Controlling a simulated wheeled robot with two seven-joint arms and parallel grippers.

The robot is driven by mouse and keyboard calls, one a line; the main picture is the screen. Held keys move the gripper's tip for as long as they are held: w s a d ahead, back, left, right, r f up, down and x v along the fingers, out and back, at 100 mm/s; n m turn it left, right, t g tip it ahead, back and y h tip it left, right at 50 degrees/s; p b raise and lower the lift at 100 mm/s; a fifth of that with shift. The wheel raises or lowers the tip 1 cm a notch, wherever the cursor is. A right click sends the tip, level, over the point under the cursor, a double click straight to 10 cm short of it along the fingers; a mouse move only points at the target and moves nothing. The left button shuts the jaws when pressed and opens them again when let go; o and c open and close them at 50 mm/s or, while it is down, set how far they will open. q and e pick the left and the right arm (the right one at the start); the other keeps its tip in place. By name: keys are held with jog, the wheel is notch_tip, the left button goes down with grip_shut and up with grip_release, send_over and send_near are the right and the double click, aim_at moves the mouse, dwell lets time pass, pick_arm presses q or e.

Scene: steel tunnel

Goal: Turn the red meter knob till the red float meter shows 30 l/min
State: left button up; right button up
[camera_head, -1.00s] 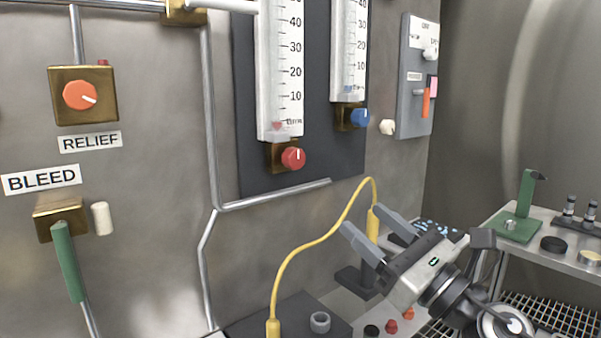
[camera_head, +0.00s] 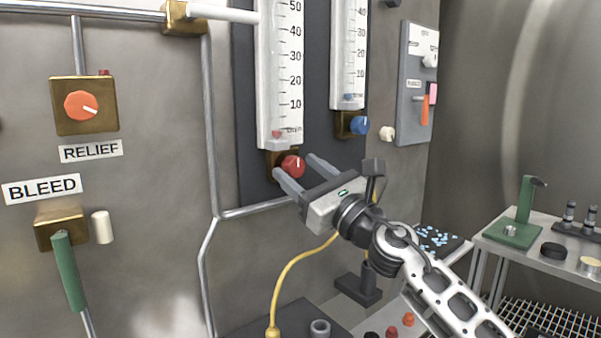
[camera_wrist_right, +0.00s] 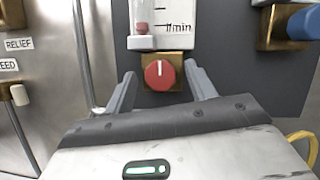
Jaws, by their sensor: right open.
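The red meter knob (camera_head: 293,166) sits on a brass block at the foot of the left float meter (camera_head: 280,80). Its white mark points up in the right wrist view (camera_wrist_right: 158,74). The red float (camera_head: 277,134) rests at the bottom of the tube, below the 10 mark. It also shows in the right wrist view (camera_wrist_right: 143,28). My right gripper (camera_head: 296,166) is open, its two fingers on either side of the knob's line. In the right wrist view the fingers (camera_wrist_right: 158,80) stand left and right of the knob, apart from it. My left gripper is not in view.
The blue meter knob (camera_head: 359,125) and its meter (camera_head: 348,55) are close on the right. A grey switch box (camera_head: 415,80) hangs further right. The relief knob (camera_head: 80,105) and green bleed lever (camera_head: 69,270) are left. A yellow cable (camera_head: 290,270) hangs below my right gripper.

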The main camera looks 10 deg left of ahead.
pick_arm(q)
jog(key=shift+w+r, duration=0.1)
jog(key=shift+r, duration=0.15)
pick_arm(e)
jog(key=shift+w+a+r, duration=0.15)
jog(key=shift+a, duration=0.1)
jog(key=c, duration=1)
pick_arm(q)
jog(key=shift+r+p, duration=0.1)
jog(key=shift+p, duration=0.35)
pick_arm(e)
jog(key=shift+m+t, duration=0.3)
jog(key=shift+m, duration=0.1)
